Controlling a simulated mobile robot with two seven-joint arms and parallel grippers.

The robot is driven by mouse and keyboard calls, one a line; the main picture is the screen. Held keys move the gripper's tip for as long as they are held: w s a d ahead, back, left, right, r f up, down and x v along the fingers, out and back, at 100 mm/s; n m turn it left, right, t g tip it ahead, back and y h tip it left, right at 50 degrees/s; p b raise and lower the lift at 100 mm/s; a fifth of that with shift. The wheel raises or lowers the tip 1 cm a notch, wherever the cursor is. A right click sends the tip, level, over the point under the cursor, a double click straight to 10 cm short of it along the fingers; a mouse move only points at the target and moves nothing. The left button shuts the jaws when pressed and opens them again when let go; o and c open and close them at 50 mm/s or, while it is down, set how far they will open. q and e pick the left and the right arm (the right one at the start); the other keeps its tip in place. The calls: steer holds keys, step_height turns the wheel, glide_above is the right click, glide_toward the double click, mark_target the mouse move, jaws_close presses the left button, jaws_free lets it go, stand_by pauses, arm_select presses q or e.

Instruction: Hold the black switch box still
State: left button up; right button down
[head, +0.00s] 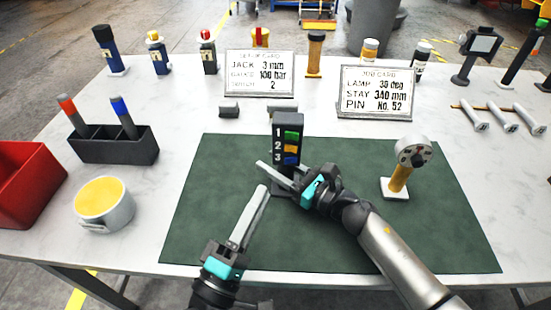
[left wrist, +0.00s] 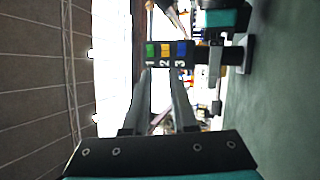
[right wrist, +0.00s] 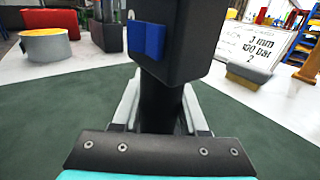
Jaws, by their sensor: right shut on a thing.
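The black switch box (head: 287,125) stands upright on the green mat (head: 222,215), on a narrow post. Its face has a green switch at 1, an orange one at 2 and a blue one at 3. My right gripper (head: 270,168) is shut on the post below the box. In the right wrist view the fingers flank the dark post (right wrist: 162,108), with the blue switch just above. My left gripper (head: 262,190) is open and empty in front of the box. In the left wrist view its fingers (left wrist: 159,74) are apart and point towards the numbered face.
Two cards, a set-up card (head: 259,72) and a job card (head: 377,92), stand behind the mat. A dial gauge on a yellow handle (head: 402,170) stands at right. A round tin (head: 103,205), black holder (head: 113,146) and red bin (head: 25,185) are at left.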

arm_select(q)
steer(key=a+r+m+h, duration=0.1)
steer(key=m+h, duration=0.1)
steer(key=m, duration=0.3)
steer(key=a+r+m+g+h, duration=0.1)
steer(key=m+h, duration=0.1)
steer(key=m, duration=0.3)
steer(key=w+a+r+m+g+h, duration=0.1)
steer(key=r+m+h, duration=0.1)
steer(key=m, duration=0.4)
steer(key=shift+a+h, duration=0.15)
steer(key=shift+h, duration=0.15)
jaws_close()
steer(key=a+m+g, duration=0.1)
steer(key=m+g, duration=0.3)
steer(key=m, duration=0.5)
steer(key=a+m+g+h, duration=0.1)
steer(key=m+g, duration=0.3)
steer(key=m, duration=0.6)
steer(key=a+f+m+g, duration=0.1)
steer(key=a+m+g, duration=0.2)
steer(key=m, duration=0.7)
steer(key=shift+w+a+f+g+h, duration=0.1)
steer(key=shift+w+g+h, duration=0.2)
steer(key=shift+g, duration=0.3)
